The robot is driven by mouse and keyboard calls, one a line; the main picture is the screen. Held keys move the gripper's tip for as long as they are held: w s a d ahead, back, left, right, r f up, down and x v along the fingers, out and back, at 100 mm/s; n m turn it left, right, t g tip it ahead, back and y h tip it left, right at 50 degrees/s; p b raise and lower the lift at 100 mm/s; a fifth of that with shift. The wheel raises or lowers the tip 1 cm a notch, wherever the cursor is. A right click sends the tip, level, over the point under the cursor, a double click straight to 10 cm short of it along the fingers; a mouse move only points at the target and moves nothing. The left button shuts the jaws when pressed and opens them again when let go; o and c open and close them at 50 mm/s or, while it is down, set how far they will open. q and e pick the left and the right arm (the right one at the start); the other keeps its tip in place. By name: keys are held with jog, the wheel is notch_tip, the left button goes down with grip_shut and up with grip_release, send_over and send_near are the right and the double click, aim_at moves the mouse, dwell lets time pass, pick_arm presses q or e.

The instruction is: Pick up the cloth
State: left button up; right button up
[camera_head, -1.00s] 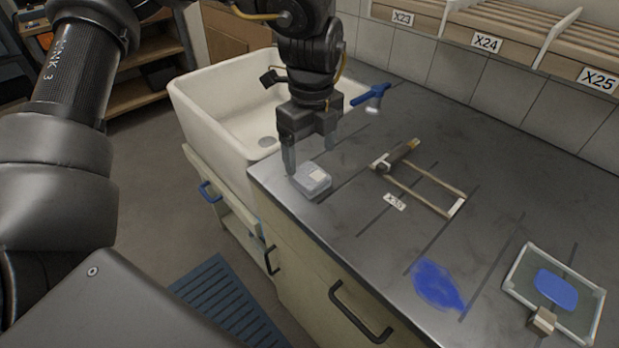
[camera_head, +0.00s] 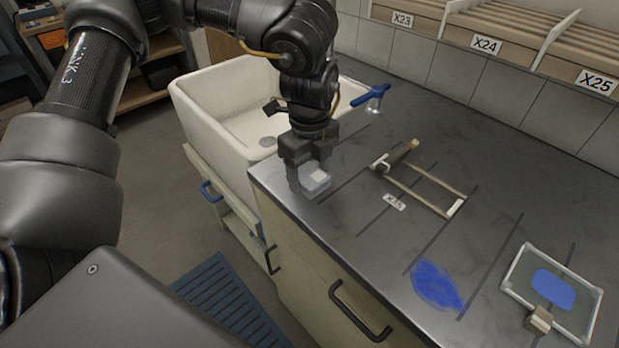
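The cloth (camera_head: 315,183) is a small pale grey folded block with a lighter patch on top. It sits by the front left edge of the dark worktop (camera_head: 350,215), beside the sink. My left gripper (camera_head: 310,174) points down right at the cloth, with one finger along its left side. The other finger is mostly hidden, so I cannot tell whether the fingers are shut on the cloth. The cloth shows no clear gap from the worktop. My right gripper is not in view.
A white sink (camera_head: 190,105) with a blue-handled tap (camera_head: 376,92) is at the left. A wooden frame tool (camera_head: 425,185) lies mid-worktop. A blue paint patch (camera_head: 437,285) and a framed glass pane (camera_head: 520,280) with blue paint and a small block (camera_head: 539,320) are at the right.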

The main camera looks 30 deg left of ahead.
aim_at(309, 175)
pick_arm(q)
jog(key=c, duration=0.7)
jog(key=shift+r, duration=0.1)
